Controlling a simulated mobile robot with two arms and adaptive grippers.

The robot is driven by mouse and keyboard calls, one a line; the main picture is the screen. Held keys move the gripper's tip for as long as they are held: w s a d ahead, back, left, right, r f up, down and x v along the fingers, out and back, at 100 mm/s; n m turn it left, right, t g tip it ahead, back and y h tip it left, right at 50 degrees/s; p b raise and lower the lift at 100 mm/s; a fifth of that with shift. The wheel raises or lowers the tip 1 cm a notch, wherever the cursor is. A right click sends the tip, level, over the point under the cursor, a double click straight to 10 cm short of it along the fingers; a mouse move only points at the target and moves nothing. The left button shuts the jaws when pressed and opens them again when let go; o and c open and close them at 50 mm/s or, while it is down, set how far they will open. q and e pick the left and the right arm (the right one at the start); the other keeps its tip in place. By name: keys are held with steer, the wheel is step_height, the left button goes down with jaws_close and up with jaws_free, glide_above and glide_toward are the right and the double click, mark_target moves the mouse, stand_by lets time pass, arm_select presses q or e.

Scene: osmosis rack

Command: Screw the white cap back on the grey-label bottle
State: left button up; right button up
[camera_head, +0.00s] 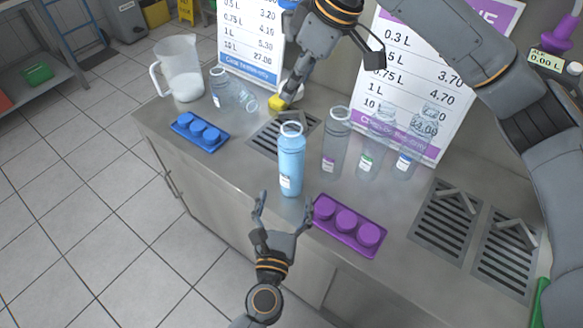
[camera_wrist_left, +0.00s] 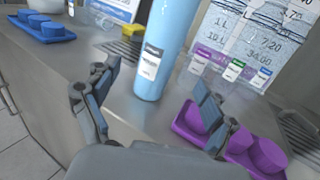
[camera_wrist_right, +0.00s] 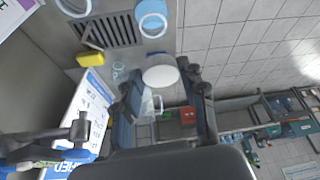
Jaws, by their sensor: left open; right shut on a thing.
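The grey-label bottle (camera_head: 291,160), filled with light blue, stands upright near the counter's front edge. Its grey-topped label shows in the left wrist view (camera_wrist_left: 152,62). Its top (camera_wrist_right: 152,17) looks open in the right wrist view. My right gripper (camera_wrist_right: 160,78) is shut on the white cap (camera_wrist_right: 161,74), held behind the bottle and apart from it; the cap is hard to make out in the head view. My left gripper (camera_head: 282,208) is open and empty in front of the bottle, fingers pointing at its lower part and not touching it.
Clear bottles with purple (camera_head: 336,145), green and blue labels stand right of the bottle. A purple tray (camera_head: 377,252) with purple caps lies to its front right, a blue tray (camera_head: 184,134) to its left. A yellow object (camera_head: 275,104), clear jug (camera_head: 184,66) and price boards stand behind.

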arm_select(q)
steer(key=w, duration=0.3)
steer(key=w+d, duration=0.1)
steer(key=w, duration=0.5)
steer(key=shift+w+d, duration=0.15)
steer(key=shift+d, duration=0.05)
jaws_close()
arm_select(e)
glide_above(293, 122)
steer(key=shift+s+d+f, duration=0.1)
steer(key=shift+d+f, duration=0.1)
steer(key=shift+f, duration=1.05)
steer(key=shift+s+d+f, duration=0.1)
steer(key=shift+d+f, duration=0.1)
steer(key=shift+f, duration=1.05)
steer(key=shift+f, duration=0.1)
steer(key=shift+f, duration=0.8)
steer(key=shift+f, duration=0.55)
